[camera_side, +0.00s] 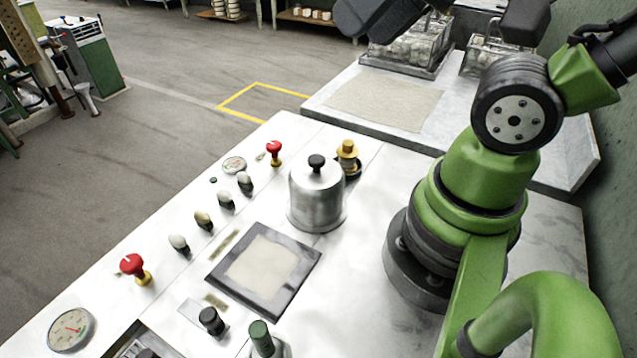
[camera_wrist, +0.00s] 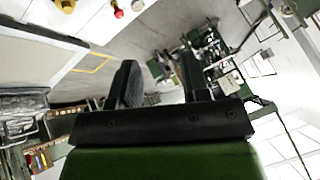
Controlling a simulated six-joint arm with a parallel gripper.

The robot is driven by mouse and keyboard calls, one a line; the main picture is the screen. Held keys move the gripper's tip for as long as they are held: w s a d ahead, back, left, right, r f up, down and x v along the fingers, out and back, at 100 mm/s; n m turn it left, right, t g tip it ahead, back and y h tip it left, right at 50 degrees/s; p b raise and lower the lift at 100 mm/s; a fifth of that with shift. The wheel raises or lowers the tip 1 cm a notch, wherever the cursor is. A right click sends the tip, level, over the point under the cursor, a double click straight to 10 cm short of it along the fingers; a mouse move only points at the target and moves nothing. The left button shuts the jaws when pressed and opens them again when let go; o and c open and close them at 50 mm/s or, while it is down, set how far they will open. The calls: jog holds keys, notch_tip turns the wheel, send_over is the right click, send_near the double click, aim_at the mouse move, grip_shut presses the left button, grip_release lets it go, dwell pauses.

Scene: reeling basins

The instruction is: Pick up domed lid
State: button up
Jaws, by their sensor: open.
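The domed lid (camera_side: 316,200) is a shiny metal cylinder with a rounded top and a black knob. It stands upright on the white worktop in the side view, left of my arm's base. I cannot make it out in the wrist view. My gripper (camera_wrist: 158,85) shows in the wrist view with two dark fingers apart and nothing between them. The fingers point out over the room, away from the lid. In the side view my gripper cannot be clearly made out; only dark parts of my arm show at the top edge.
A brass fitting (camera_side: 347,157) stands close behind the lid at right. A dark-framed pale panel (camera_side: 290,292) lies in front of it. Red knobs (camera_side: 274,149) and several small levers line the left edge. Wire baskets (camera_side: 412,48) stand on the far slab.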

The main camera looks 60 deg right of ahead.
jog(key=o, duration=1.1)
jog(key=n+g+h, duration=0.2)
jog(key=n+g, duration=0.5)
jog(key=n, duration=0.1)
send_near(316, 158)
jog(key=shift+s+d, duration=0.15)
jog(key=shift+s, duration=0.05)
jog(key=shift+f, duration=0.3)
jog(key=shift+n, duration=0.3)
notch_tip(316, 158, down, 4)
jog(key=shift+f, duration=0.1)
jog(key=shift+w+f, duration=0.1)
jog(key=shift+f, duration=1.35)
jog(key=shift+w+f, duration=0.15)
jog(key=shift+f, duration=1.3)
